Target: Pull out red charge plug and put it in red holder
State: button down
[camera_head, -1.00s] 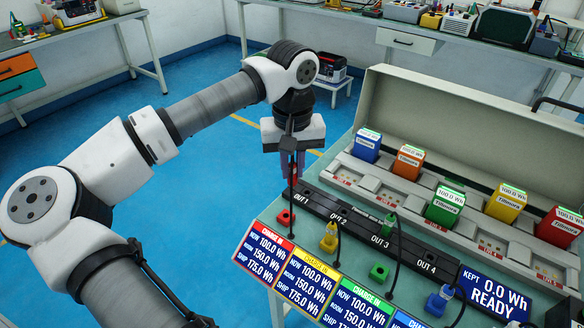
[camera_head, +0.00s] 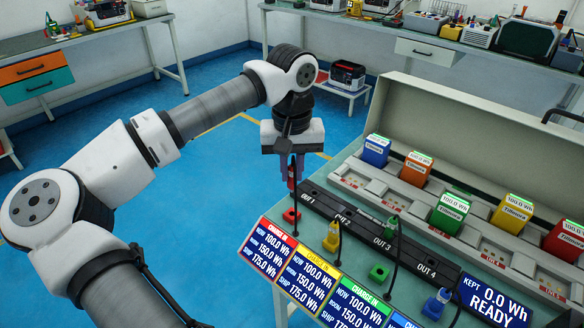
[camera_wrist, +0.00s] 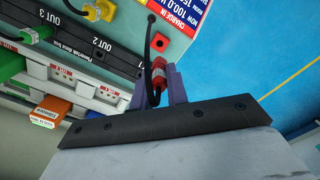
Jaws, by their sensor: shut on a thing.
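My gripper (camera_head: 290,190) is shut on the red charge plug (camera_head: 291,174), near the left end of the black outlet strip (camera_head: 375,232). In the wrist view the red plug (camera_wrist: 159,74) sits between the purple fingers, with a black cord running from it to the charge panel. I cannot tell whether the plug still touches its outlet; the fingers hide that spot in the head view. The red holder (camera_head: 292,215) is a small red block on the bench, just in front of the gripper and behind the red-topped charge display (camera_head: 267,249).
Several coloured batteries, such as the blue one (camera_head: 376,151), stand in the rack behind. Open floor lies left.

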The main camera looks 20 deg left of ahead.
aim_at(292, 191)
jog(key=shift+f, duration=0.1)
jog(key=shift+f+b, duration=2.25)
jog(key=shift+f, duration=0.55)
jog(key=c, duration=2)
grip_release()
grip_shut()
jog(key=shift+f+b, duration=1.3)
jog(key=shift+b, duration=0.05)
jog(key=o, duration=0.7)
grip_release()
